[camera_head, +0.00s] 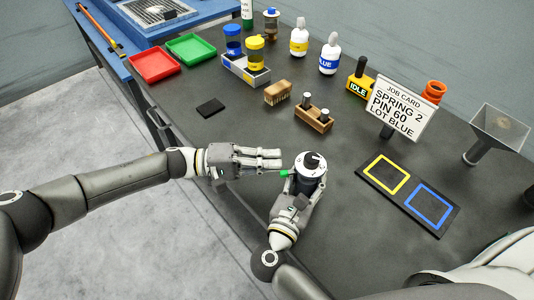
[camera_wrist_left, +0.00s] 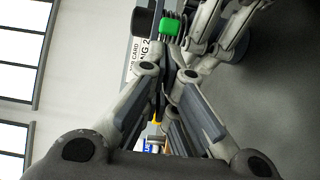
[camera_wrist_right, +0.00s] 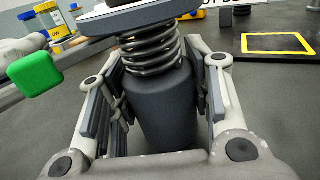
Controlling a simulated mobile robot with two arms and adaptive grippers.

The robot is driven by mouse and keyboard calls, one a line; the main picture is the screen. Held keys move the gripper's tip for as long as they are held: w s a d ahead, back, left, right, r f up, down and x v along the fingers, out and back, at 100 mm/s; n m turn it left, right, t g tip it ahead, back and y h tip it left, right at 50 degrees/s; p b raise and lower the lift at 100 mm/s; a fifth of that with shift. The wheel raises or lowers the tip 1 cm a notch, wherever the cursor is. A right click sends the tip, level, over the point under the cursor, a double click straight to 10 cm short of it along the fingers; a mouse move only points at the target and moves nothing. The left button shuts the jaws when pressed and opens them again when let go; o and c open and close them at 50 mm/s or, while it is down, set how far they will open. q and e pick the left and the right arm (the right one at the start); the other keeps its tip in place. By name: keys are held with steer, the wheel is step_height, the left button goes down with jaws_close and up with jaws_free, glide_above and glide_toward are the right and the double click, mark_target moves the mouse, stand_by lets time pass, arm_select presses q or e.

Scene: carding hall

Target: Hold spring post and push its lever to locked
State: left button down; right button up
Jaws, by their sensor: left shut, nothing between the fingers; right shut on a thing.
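The spring post (camera_head: 311,167) stands upright on the dark table, with a pale round top. In the right wrist view its dark body (camera_wrist_right: 160,105) and coil spring show. My right gripper (camera_head: 300,187) is shut around the body. The lever's green tip (camera_head: 284,173) sticks out to the left of the post; it also shows in the right wrist view (camera_wrist_right: 35,73) and in the left wrist view (camera_wrist_left: 170,27). My left gripper (camera_head: 279,159) is shut and empty, its fingertips close to the green tip; I cannot tell whether they touch. The lock marking is too small to read.
A job card (camera_head: 398,105) reads SPRING 2, PIN 60, LOT BLUE. A dark board (camera_head: 437,227) with yellow and blue squares lies to the right.

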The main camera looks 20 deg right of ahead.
mark_target(281, 177)
arm_select(q)
steer(key=shift+s+a+n+t, duration=0.25)
steer(key=shift+s+n+t, duration=0.3)
steer(key=shift+n+t, duration=0.35)
stand_by(0.3)
steer(key=shift+s+t+h, duration=0.25)
steer(key=shift+t+h, duration=0.05)
steer(key=shift+t, duration=0.3)
steer(key=shift+s+a+n+t, duration=0.1)
steer(key=shift+s+n+t, duration=0.5)
steer(key=shift+t, duration=0.3)
steer(key=shift+s+a+n+t, duration=0.1)
steer(key=shift+s+n+t, duration=0.3)
steer(key=shift+n+t, duration=0.45)
steer(key=shift+s+a+n+t, duration=0.1)
steer(key=shift+s+n+t, duration=0.45)
steer(key=shift+t, duration=0.4)
steer(key=shift+s, duration=0.45)
steer(key=shift+w+a, duration=0.2)
steer(key=shift+w, duration=0.15)
steer(key=w+a, duration=0.2)
steer(key=shift+w+a+f, duration=0.1)
steer(key=shift+w+a, duration=0.25)
steer(key=s+v, duration=0.1)
steer(key=v, duration=0.8)
steer(key=shift+r, duration=0.25)
